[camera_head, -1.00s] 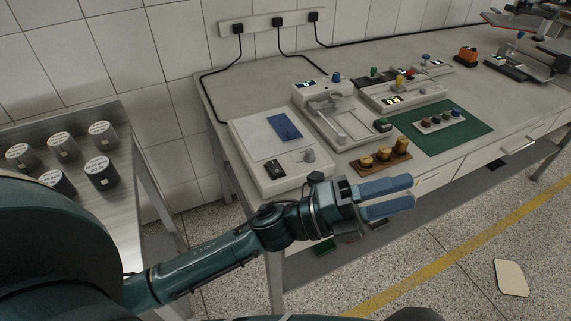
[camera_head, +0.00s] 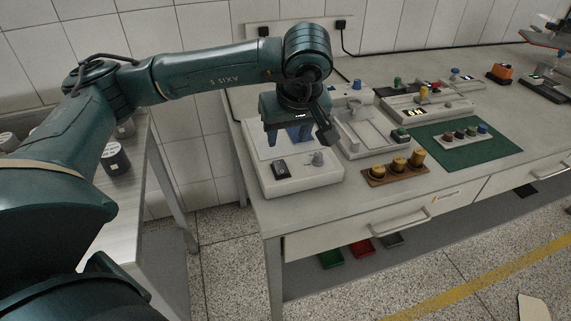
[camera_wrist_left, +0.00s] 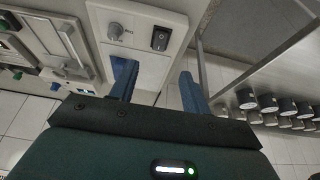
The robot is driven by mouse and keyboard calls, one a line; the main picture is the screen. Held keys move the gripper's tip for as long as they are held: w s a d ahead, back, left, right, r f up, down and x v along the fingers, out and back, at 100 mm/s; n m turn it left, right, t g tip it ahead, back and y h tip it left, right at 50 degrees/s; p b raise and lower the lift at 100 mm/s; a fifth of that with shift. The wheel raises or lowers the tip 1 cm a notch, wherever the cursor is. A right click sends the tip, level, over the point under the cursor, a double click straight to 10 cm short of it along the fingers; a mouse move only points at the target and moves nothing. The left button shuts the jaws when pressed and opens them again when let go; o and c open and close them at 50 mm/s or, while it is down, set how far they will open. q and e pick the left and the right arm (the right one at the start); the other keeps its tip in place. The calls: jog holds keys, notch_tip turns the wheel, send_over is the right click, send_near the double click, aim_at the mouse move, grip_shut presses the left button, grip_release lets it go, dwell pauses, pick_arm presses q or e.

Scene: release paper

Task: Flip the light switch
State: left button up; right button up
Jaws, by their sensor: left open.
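The black rocker light switch (camera_head: 281,169) sits on the front left of a white device (camera_head: 315,177), beside a grey knob (camera_head: 317,158). In the left wrist view the switch (camera_wrist_left: 161,38) lies beyond the fingertips, between them in picture width, with the knob (camera_wrist_left: 116,31) to its left. My left gripper (camera_head: 287,140) points down above the device, over its blue patch (camera_head: 304,130) and behind the switch. It is open and empty, with its blue fingers (camera_wrist_left: 158,70) apart. Whether the fingers touch the device is unclear. My right gripper is not in view.
A second device (camera_head: 366,136) stands right of the white one. A wooden block with brass weights (camera_head: 397,167) and a green mat (camera_head: 490,152) lie further right. A side table with cylinders (camera_head: 116,158) stands left. The table's front edge is near the switch.

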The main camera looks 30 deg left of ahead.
aim_at(280, 166)
pick_arm(q)
jog(key=p+x, duration=0.1)
jog(key=x, duration=1.2)
jog(key=shift+r, duration=0.1)
jog(key=c, duration=1)
jog(key=g+h, duration=0.1)
jog(key=a+g+h, duration=0.1)
jog(key=h, duration=0.1)
jog(key=shift+w+g, duration=0.4)
jog(key=shift+h, duration=0.3)
jog(key=o, duration=1)
jog(key=shift+r, duration=0.15)
